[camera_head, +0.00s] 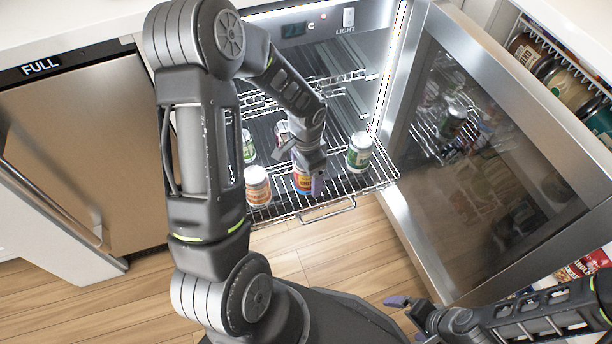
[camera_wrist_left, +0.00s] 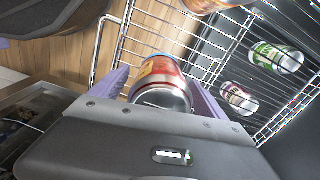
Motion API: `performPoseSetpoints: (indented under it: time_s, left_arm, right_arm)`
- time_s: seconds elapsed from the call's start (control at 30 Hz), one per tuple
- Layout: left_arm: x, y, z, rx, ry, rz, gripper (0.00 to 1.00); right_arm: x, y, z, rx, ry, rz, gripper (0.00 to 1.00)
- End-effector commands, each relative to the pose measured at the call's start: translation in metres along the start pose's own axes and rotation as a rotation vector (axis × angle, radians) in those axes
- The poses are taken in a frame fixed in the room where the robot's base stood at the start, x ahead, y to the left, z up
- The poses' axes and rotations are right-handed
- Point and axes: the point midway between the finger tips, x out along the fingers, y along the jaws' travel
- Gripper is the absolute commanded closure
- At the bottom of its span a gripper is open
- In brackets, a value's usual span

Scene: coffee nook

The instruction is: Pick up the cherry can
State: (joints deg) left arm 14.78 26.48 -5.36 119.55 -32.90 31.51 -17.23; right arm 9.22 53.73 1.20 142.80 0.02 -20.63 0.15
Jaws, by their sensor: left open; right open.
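A red can with blue and yellow on it (camera_head: 302,182) stands near the front edge of the pulled-out fridge rack. My left gripper (camera_head: 311,182) is at this can; in the left wrist view its open purple fingers (camera_wrist_left: 157,90) lie on either side of the red can (camera_wrist_left: 160,72). A can with a dark red and white look (camera_head: 282,131) stands further back and shows pinkish in the left wrist view (camera_wrist_left: 238,98). No label is readable, so I cannot tell which is cherry. My right gripper (camera_head: 408,316) is open and empty at the lower right.
An orange can (camera_head: 257,187) stands left of the red can. Green cans stand at the rack's right (camera_head: 360,153) and left (camera_head: 248,148). The open fridge door (camera_head: 490,170) blocks the right side. Wooden floor is clear in front.

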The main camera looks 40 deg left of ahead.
Motion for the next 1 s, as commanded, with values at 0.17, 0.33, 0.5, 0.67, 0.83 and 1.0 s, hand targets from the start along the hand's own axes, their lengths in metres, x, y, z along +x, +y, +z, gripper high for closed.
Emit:
performPoseSetpoints:
  time_s: [0.17, 0.33, 0.5, 0.67, 0.83, 1.0]
  left_arm:
    - [0.0090, -0.0003, -0.0003, 0.001, 0.001, -0.001, 0.15]
    - [0.0083, -0.0002, -0.0002, 0.001, 0.001, -0.001, 0.15]
    - [0.0083, -0.0001, -0.0002, 0.001, 0.001, -0.001, 0.15]
    - [0.0082, -0.0001, -0.0002, 0.001, 0.001, -0.001, 0.15]
    - [0.0082, -0.0001, -0.0001, 0.001, 0.001, 0.000, 0.27]
    - [0.0082, 0.0000, -0.0002, 0.001, 0.001, 0.000, 0.41]
  right_arm:
    - [0.0024, 0.0018, -0.0014, 0.002, 0.003, 0.001, 0.00]
    - [0.0021, 0.0016, -0.0013, 0.002, 0.003, 0.001, 0.00]
    - [0.0021, 0.0015, -0.0012, 0.001, 0.003, 0.001, 0.00]
    - [0.0022, 0.0014, -0.0010, 0.001, 0.003, 0.001, 0.00]
    - [0.0022, 0.0014, -0.0009, 0.001, 0.002, 0.001, 0.00]
    - [0.0022, 0.0014, -0.0009, 0.001, 0.002, 0.001, 0.00]
